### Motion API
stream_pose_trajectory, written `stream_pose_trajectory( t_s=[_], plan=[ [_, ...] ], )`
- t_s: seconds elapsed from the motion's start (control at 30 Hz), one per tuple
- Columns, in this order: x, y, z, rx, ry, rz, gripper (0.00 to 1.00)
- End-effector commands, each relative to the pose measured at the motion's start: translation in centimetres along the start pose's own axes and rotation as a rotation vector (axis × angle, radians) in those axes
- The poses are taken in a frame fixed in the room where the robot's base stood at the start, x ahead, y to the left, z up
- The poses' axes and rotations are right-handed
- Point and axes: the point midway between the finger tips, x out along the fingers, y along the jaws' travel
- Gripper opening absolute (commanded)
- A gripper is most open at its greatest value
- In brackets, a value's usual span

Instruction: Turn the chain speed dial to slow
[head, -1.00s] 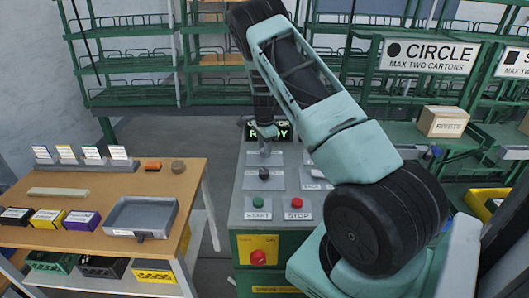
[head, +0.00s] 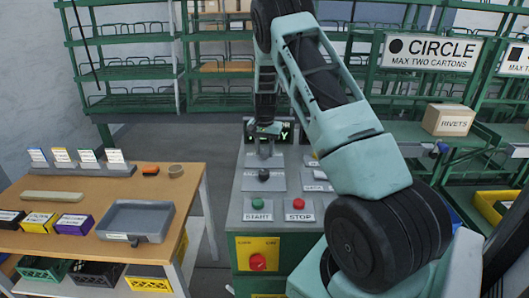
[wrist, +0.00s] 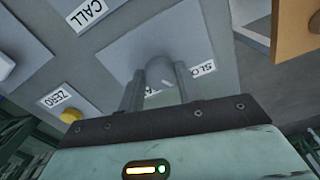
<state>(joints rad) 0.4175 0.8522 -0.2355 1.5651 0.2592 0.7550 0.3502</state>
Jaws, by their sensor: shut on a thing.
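The chain speed dial (wrist: 160,72) is a grey round knob on a grey plate (wrist: 125,47), with a label reading "SLO" partly hidden beside it in the wrist view. A small pale mark shows on the knob near my gripper's base. My gripper (wrist: 158,85) has one finger on each side of the knob and is shut on it. In the head view my gripper (head: 265,150) points down at the upper plate of the console. There the dial is hidden or too small to make out, and its exact setting cannot be read.
The console has a black knob (head: 264,174), a green START button (head: 258,203), a red STOP button (head: 298,203) and a lit display (head: 285,136) behind my gripper. A yellow knob (wrist: 71,115) sits by a ZERO label. A wooden table (head: 180,205) stands left.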

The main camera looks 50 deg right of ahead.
Motion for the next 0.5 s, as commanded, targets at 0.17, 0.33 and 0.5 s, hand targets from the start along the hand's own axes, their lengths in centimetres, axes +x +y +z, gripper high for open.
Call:
stream_pose_trajectory(
  t_s=[0.17, 0.33, 0.5],
  plan=[
    [0.00, -0.06, 0.01, -0.062, 0.000, -0.001, 0.11],
    [-0.05, -0.05, 0.01, -0.087, 0.000, -0.001, 0.11],
    [-0.07, -0.04, 0.00, -0.094, 0.000, 0.000, 0.11]
  ],
)
